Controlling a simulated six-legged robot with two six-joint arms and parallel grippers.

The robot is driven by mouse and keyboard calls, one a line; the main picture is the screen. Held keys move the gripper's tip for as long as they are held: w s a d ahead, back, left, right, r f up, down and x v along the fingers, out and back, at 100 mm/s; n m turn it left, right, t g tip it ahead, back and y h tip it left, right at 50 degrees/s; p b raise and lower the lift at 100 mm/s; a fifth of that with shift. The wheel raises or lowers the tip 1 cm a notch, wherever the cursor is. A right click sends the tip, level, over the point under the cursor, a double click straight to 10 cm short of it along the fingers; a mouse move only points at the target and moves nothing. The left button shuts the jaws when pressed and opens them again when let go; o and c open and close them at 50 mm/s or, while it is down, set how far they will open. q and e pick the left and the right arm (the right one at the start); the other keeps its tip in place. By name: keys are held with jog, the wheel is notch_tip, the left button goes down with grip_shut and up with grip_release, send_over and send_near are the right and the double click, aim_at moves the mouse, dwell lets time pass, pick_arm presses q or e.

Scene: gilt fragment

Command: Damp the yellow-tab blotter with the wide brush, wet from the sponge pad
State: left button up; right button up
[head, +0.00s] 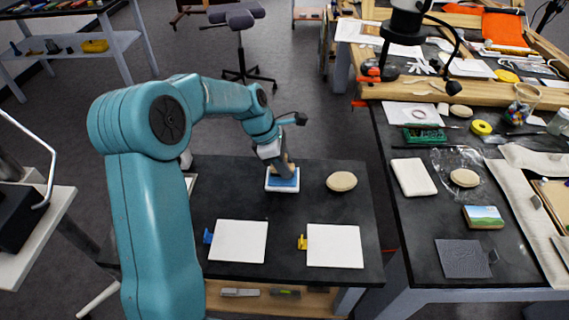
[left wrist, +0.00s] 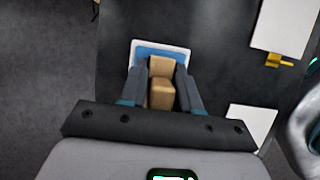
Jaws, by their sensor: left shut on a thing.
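My left gripper (head: 280,160) is shut on the wide brush, whose tan wooden body (left wrist: 161,90) shows between the fingers in the left wrist view. The brush is over the blue sponge pad (head: 283,184) in its white tray, which also shows in the left wrist view (left wrist: 144,50). The bristles are hidden, so I cannot tell if they touch the pad. The yellow-tab blotter (head: 335,246), a white square with a yellow tab (head: 302,242) on its left edge, lies flat at the table's front right. It also shows in the left wrist view (left wrist: 283,25). My right gripper is out of view.
A similar white blotter (head: 238,241) with a blue tab (head: 207,236) lies to the left of the yellow-tab one. A beige oval object (head: 341,181) lies right of the pad. A second, crowded dark table (head: 400,215) stands to the right. The dark tabletop between pad and blotters is clear.

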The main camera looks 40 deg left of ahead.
pick_arm(q)
jog(key=shift+f+b, duration=0.3)
jog(key=shift+f, duration=0.25)
dwell(0.4)
jog(key=shift+d, duration=0.1)
dwell(1.1)
notch_tip(320, 180, up, 7)
jog(key=p, duration=0.7)
jog(key=shift+r, duration=0.1)
dwell(0.6)
